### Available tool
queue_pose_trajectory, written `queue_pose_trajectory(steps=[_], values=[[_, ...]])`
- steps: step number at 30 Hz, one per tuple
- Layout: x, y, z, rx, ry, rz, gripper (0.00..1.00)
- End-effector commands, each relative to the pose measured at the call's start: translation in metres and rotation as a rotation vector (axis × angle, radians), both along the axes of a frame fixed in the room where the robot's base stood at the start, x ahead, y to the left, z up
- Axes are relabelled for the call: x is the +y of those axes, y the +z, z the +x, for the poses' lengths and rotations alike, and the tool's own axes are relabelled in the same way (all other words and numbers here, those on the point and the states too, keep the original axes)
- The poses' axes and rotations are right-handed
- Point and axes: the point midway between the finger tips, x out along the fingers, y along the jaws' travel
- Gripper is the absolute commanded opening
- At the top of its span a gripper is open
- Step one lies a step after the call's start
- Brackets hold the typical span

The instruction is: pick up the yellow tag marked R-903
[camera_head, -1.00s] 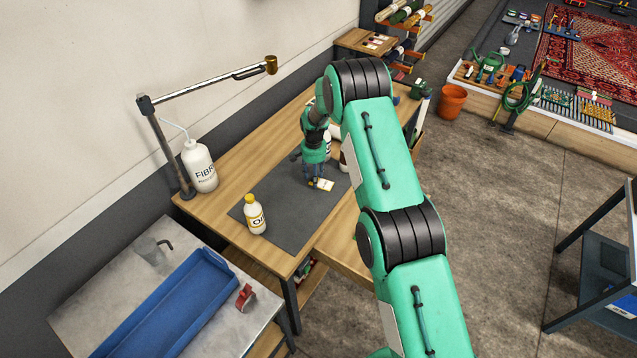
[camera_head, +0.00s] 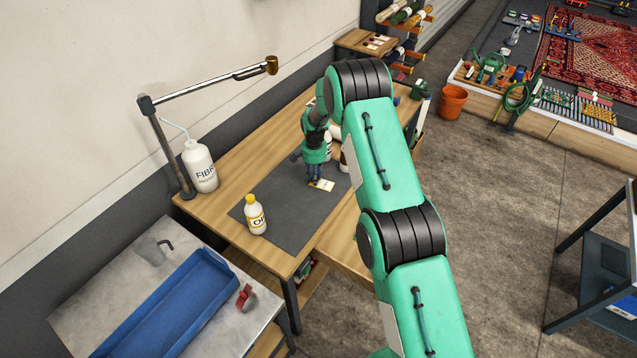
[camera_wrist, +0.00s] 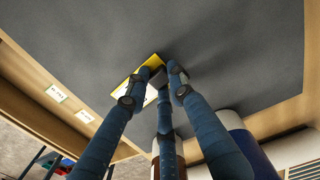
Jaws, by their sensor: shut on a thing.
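The yellow tag (camera_head: 324,185) has a pale label face and lies at the grey mat (camera_head: 285,225) on the wooden bench. It also shows in the wrist view (camera_wrist: 120,88), partly covered by my fingers. Its marking is too small to read. My gripper (camera_head: 314,181) points down at the tag, with its blue fingers shut on the tag's edge. In the wrist view the fingertips (camera_wrist: 158,76) meet over the tag. I cannot tell whether the tag is clear of the mat.
A yellow-capped bottle (camera_head: 255,215) stands on the mat to the left. A white wash bottle (camera_head: 199,166) and a lamp arm (camera_head: 205,86) stand by the wall. The mat's front part is clear.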

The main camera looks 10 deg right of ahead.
Motion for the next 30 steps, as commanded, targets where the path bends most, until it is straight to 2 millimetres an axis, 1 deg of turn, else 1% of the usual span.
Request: queue_pose_trajectory(steps=[7, 11, 17, 21, 28, 30], values=[[0.000, 0.001, 0.000, 0.000, 0.000, 0.000, 0.09], [0.000, 0.006, 0.000, -0.001, 0.000, -0.001, 0.09], [0.000, 0.020, 0.001, -0.001, 0.000, 0.000, 0.09], [0.000, 0.036, 0.001, -0.002, 0.000, 0.000, 0.09], [-0.001, 0.039, -0.030, 0.000, 0.000, 0.000, 0.09], [-0.002, 0.040, -0.042, 0.001, 0.000, 0.000, 0.09]])
